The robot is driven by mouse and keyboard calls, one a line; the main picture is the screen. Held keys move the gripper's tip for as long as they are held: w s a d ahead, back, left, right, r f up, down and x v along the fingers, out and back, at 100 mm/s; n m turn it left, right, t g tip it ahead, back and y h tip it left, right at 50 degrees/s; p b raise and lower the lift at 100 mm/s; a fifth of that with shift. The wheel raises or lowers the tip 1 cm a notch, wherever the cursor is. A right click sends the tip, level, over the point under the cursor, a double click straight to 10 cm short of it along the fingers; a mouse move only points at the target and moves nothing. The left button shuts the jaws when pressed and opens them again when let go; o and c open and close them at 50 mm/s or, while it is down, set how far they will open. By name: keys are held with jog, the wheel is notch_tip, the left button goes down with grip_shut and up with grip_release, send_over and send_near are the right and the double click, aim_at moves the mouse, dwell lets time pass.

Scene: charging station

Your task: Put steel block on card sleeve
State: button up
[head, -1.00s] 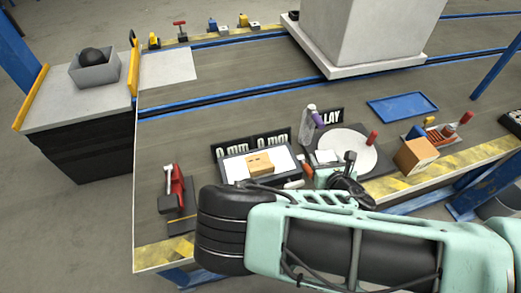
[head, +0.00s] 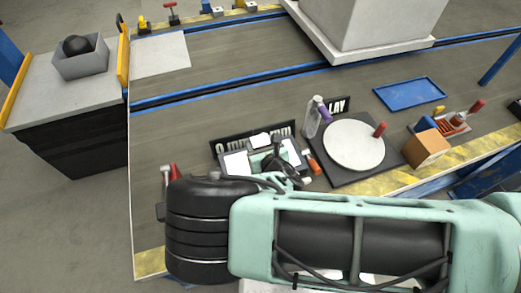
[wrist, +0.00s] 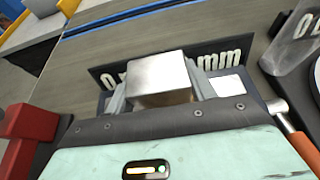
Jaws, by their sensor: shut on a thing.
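My gripper (wrist: 160,88) is shut on the steel block (wrist: 158,72), a shiny grey block between the two fingers in the wrist view. In the head view my gripper (head: 272,152) is over the dark-framed panel with a white face (head: 237,164). A tan card piece, likely the card sleeve, lay on that panel in the earlier head view; it is now hidden behind my gripper and the block. Whether the block touches it cannot be told.
A 0 mm sign (wrist: 215,58) stands just behind the panel. A clear bottle (head: 313,116), an orange-handled tool (head: 313,163) and a white disc (head: 353,145) are to the right. A red tool (head: 174,172) is to the left.

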jog(key=shift+f, duration=1.85)
jog(key=shift+f, duration=0.1)
jog(key=o, duration=1.5)
